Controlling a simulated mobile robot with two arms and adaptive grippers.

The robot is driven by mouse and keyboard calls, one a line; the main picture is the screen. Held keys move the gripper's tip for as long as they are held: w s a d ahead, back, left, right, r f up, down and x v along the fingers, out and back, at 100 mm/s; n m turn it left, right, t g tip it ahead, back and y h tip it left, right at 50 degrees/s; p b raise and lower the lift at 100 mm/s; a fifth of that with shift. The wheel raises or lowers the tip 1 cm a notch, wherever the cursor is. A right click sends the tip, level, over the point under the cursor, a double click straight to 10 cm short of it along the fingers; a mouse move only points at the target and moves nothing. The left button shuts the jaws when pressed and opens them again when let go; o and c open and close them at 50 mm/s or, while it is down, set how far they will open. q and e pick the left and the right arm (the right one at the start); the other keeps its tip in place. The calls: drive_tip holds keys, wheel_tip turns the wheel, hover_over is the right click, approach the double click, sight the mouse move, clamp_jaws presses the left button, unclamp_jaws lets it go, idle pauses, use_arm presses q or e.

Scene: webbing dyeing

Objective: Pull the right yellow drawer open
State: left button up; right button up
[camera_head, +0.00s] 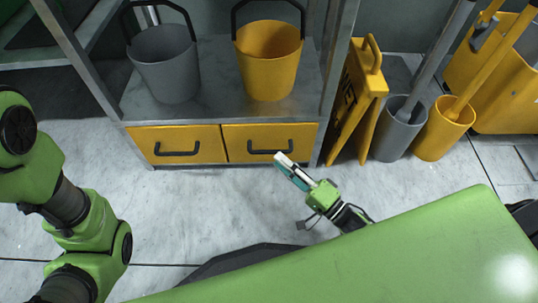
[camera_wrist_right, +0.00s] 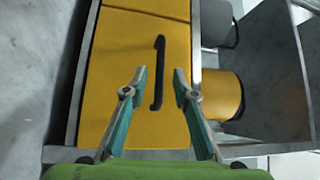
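The right yellow drawer (camera_head: 295,136) sits flush beside the left one under the metal shelf, apparently closed. Its black handle (camera_head: 270,152) faces me. My right gripper (camera_head: 284,166) is just in front of and below this handle in the head view. In the right wrist view the picture is turned sideways, and the handle (camera_wrist_right: 158,75) runs upright across the drawer front (camera_wrist_right: 115,75). There my right gripper (camera_wrist_right: 160,76) is open, with one teal-padded finger on each side of the handle. Contact cannot be told. My left arm shows at left; its gripper is outside the picture.
The left yellow drawer (camera_head: 178,138) is alongside. A grey bucket (camera_head: 168,65) and a yellow bucket (camera_head: 267,62) stand on the shelf above. A yellow folding sign (camera_head: 356,95) and grey and yellow brush holders stand to the right. The floor before the drawers is clear.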

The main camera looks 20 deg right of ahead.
sight(269, 151)
drive_tip(key=b+x, duration=0.2)
drive_tip(key=x, duration=0.3)
drive_tip(key=shift+w+a, duration=0.25)
drive_tip(key=shift+w, duration=0.05)
clamp_jaws()
